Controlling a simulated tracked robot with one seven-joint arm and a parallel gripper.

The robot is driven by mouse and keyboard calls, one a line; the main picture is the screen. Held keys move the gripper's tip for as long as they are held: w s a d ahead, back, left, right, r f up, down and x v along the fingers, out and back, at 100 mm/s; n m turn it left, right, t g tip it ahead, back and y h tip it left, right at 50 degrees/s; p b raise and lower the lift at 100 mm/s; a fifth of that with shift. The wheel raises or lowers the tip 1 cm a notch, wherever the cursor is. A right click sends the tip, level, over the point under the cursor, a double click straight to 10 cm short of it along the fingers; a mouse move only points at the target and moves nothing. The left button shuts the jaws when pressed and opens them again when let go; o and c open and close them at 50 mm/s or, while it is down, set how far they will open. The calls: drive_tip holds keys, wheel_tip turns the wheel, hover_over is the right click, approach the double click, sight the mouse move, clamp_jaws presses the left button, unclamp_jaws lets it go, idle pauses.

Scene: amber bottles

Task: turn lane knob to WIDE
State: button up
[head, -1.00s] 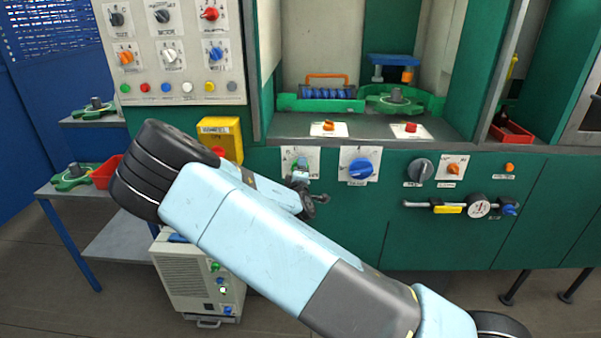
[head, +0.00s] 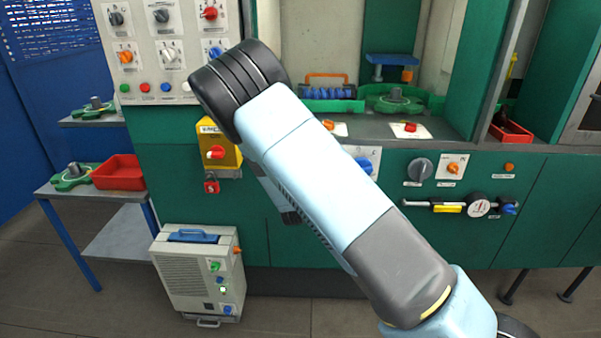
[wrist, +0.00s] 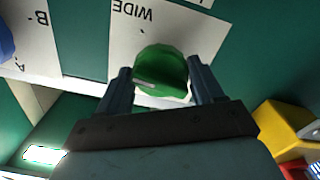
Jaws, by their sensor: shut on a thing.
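The green lane knob (wrist: 161,64) is in the middle of the wrist view, on a white card (wrist: 196,35) on the green panel. The word WIDE (wrist: 133,10) is printed upside down on the card. My gripper (wrist: 159,72) is shut on the knob, one finger at each side. A pale mark shows on the knob's lower left side. Which setting the knob points at I cannot tell. In the head view my arm hides the knob, its card and my fingers.
A yellow box with a red knob (head: 216,152) is left of my arm. A blue knob (head: 364,166), partly hidden, and a grey knob (head: 420,169) are to the right. A grey cabinet (head: 190,275) stands on the floor below.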

drive_tip(key=m, duration=0.6)
drive_tip(key=shift+f, duration=0.2)
idle(0.4)
drive_tip(key=o, duration=1)
drive_tip(key=shift+r, duration=0.1)
drive_tip(key=shift+o, duration=0.2)
drive_tip(key=s, duration=1.3)
drive_tip(key=shift+s+a, duration=0.3)
drive_tip(key=shift+s, duration=0.05)
